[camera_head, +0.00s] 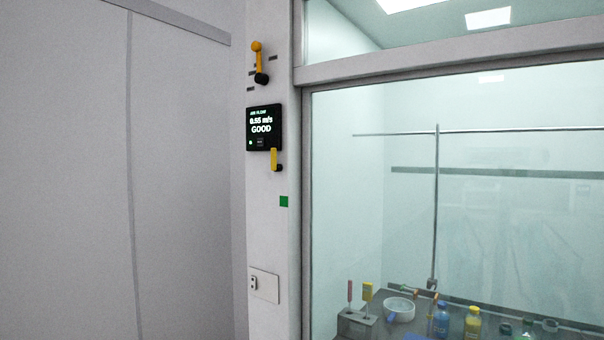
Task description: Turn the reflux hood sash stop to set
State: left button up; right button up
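Two yellow levers are on the pale post left of the fumehood glass. The upper yellow lever (258,60) stands nearly upright, with a black hub at its lower end and small dark marks beside it. The lower yellow lever (274,158) also points up from a dark hub, just under the airflow display (264,127). I cannot tell from labels which one is the sash stop, or which mark means set. The hood sash (450,200) is a large glass pane that looks lowered; its bottom edge is out of view. Neither of my grippers is in view.
The display reads 0.55 m/s GOOD. A green square (284,201) and a socket plate (264,285) are lower on the post. Behind the glass are a rod stand (436,210), a white bowl (400,309) and several bottles. Plain wall panels fill the left.

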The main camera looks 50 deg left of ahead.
aim_at(274, 167)
jog(key=u, duration=2)
